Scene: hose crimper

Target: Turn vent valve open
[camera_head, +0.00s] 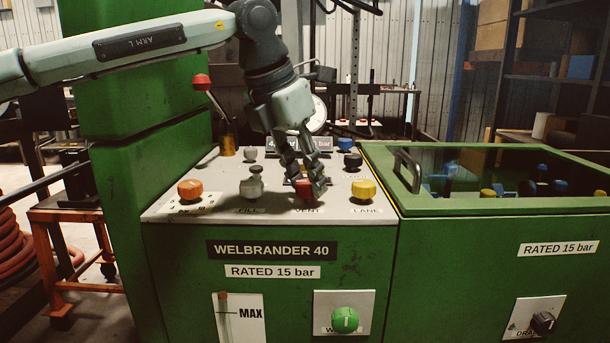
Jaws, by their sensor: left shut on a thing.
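The vent valve (305,188) is a red knob above the VENT label on the pale top panel of the green machine. My left gripper (305,190) reaches down over it from above, with its fingers shut on the red knob. The fingers and hand hide part of the knob, so its turned angle cannot be read. My right gripper is not in the picture.
An orange knob (190,189), a grey FILL valve (252,187) and a yellow LANE knob (363,189) stand close by on the panel. A red-tipped lever (202,83) rises at the back left. A lidded green tank (490,205) adjoins on the right.

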